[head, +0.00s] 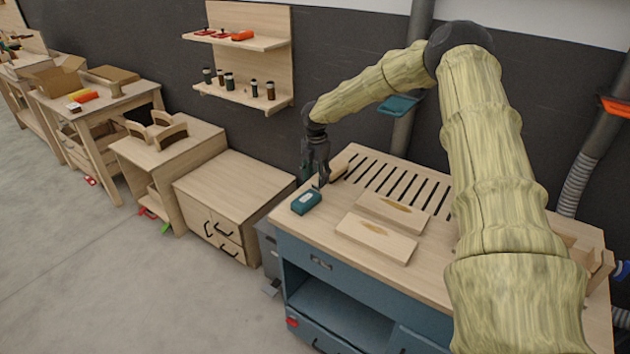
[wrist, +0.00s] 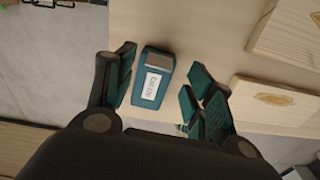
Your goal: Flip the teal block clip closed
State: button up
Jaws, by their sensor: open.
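The teal block (head: 306,201) lies near the left end of the blue workbench top (head: 337,209). In the wrist view the teal block (wrist: 152,78) shows a white label with dark lettering and a grey-brown part at its far end. Whether that part is the clip, and how it stands, I cannot tell. My gripper (head: 322,184) is just behind the block in the head view, pointing down. In the wrist view my gripper (wrist: 160,85) has its fingers spread, with the block between them, nearer the left finger. I see no grip on it.
Two pale wooden boards (head: 376,237) (head: 392,212) lie on the bench to the right of the block. A slotted section (head: 400,183) is behind them. A lower wooden cabinet (head: 233,192) stands to the left, and a shelf (head: 243,90) hangs on the wall.

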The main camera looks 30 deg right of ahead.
jog(key=shift+f+p, duration=0.45)
jog(key=shift+f, duration=1.2)
grip_shut()
jog(key=c, duration=1.2)
grip_release()
grip_release()
notch_tip(320, 180, up, 12)
